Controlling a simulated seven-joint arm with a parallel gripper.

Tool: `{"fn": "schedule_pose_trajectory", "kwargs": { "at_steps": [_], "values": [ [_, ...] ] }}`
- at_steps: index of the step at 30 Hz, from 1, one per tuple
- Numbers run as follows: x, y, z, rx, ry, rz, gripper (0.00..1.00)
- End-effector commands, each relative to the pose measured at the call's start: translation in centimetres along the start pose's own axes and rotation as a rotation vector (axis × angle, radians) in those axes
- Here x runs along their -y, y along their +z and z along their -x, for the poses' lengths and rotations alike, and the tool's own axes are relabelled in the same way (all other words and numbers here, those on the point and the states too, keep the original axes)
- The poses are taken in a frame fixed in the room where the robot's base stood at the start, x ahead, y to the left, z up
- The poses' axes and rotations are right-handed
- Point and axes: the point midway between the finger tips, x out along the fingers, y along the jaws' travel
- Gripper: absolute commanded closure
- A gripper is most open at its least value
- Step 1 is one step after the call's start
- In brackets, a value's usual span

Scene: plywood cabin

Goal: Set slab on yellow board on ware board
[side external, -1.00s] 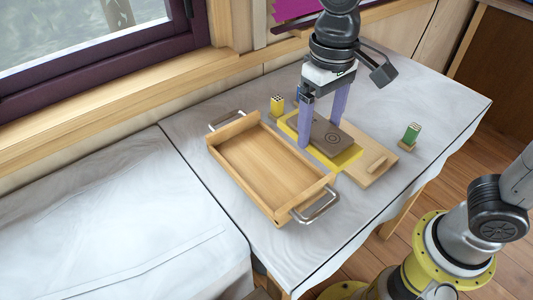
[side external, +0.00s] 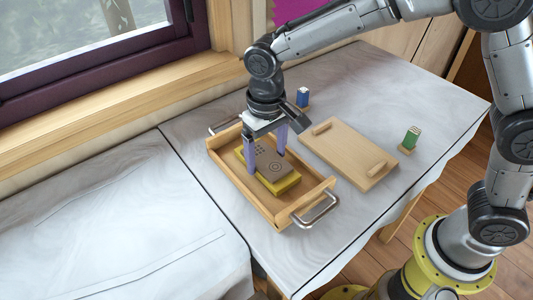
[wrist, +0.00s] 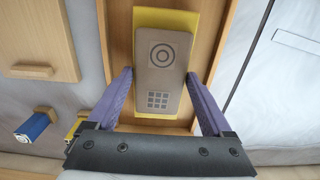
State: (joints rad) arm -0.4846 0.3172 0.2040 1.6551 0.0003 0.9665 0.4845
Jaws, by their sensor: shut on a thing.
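The grey-brown slab (side external: 270,162), marked with rings and a dot grid, lies flat on the yellow board (side external: 287,184). My gripper (side external: 267,160) is shut across this stack, its purple fingers reaching down to the yellow board. The stack is within the walls of a wooden tray with metal handles (side external: 262,205); I cannot tell whether it touches the floor. The wrist view shows the slab (wrist: 160,75) between the fingers and the yellow board (wrist: 165,18) beneath it. A bare wooden board with two raised strips, apparently the ware board (side external: 345,152), lies right of the tray.
A green block on a small base (side external: 411,138) stands right of the bare board. A blue block (side external: 303,97) stands behind it. The wrist view shows a yellow block (wrist: 75,126) beside the blue one. Table cloth is clear left of the tray.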

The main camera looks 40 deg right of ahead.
Motion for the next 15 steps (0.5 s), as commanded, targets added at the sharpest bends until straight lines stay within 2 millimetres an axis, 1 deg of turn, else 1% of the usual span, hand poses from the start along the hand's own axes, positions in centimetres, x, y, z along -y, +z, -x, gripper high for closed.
{"fn": "schedule_pose_trajectory", "kwargs": {
  "at_steps": [13,14,15],
  "values": [
    [0.01,-0.02,-0.52,-0.002,-0.001,0.0,0.94],
    [-0.01,0.02,-0.56,0.0,0.0,0.0,0.1],
    [-0.01,0.02,-0.55,0.0,0.0,0.0,0.03]
  ]
}}
